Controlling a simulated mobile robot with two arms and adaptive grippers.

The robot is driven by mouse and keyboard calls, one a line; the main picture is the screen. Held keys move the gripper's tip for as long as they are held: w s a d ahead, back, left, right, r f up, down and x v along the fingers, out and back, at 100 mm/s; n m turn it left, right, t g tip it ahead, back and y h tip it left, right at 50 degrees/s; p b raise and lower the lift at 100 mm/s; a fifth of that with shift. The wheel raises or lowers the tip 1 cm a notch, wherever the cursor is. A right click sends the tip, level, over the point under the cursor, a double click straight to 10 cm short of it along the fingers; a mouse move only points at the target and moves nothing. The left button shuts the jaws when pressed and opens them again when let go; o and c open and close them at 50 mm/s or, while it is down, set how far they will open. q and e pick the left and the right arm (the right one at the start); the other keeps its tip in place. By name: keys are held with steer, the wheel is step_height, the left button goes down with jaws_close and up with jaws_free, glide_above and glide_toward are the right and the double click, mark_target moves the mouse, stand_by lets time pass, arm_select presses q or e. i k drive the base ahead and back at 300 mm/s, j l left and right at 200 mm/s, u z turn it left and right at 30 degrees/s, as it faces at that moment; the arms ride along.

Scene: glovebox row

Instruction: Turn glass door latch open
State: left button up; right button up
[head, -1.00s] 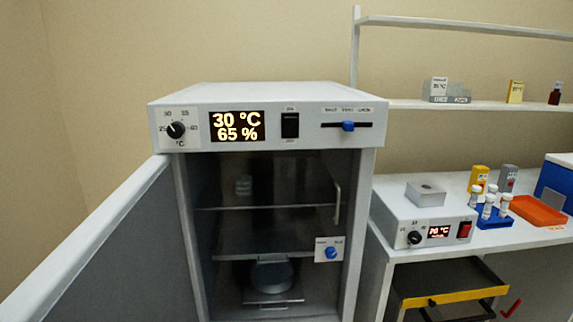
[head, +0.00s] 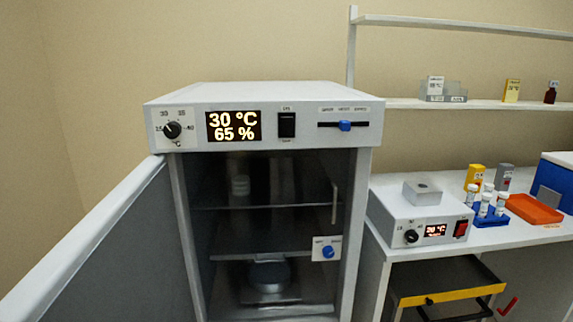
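The glass door (head: 280,228) is the dark pane across the front of the incubator's chamber, and it appears shut. Its latch (head: 327,252) is a blue knob on a small white labelled plate at the right side of the pane. The label is too small to read, and I cannot tell which way the knob points. A pale vertical handle (head: 335,205) is above the latch. Neither of my grippers is in the head view.
The incubator's solid outer door (head: 95,250) stands open to the left. Through the glass are shelves, a small container (head: 240,185) and a round-topped device (head: 268,275). A dry-block heater (head: 420,215) and a tube rack (head: 490,215) stand on the right bench.

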mark_target(328, 252)
steer(key=j+z, duration=0.3)
steer(key=j, duration=1.75)
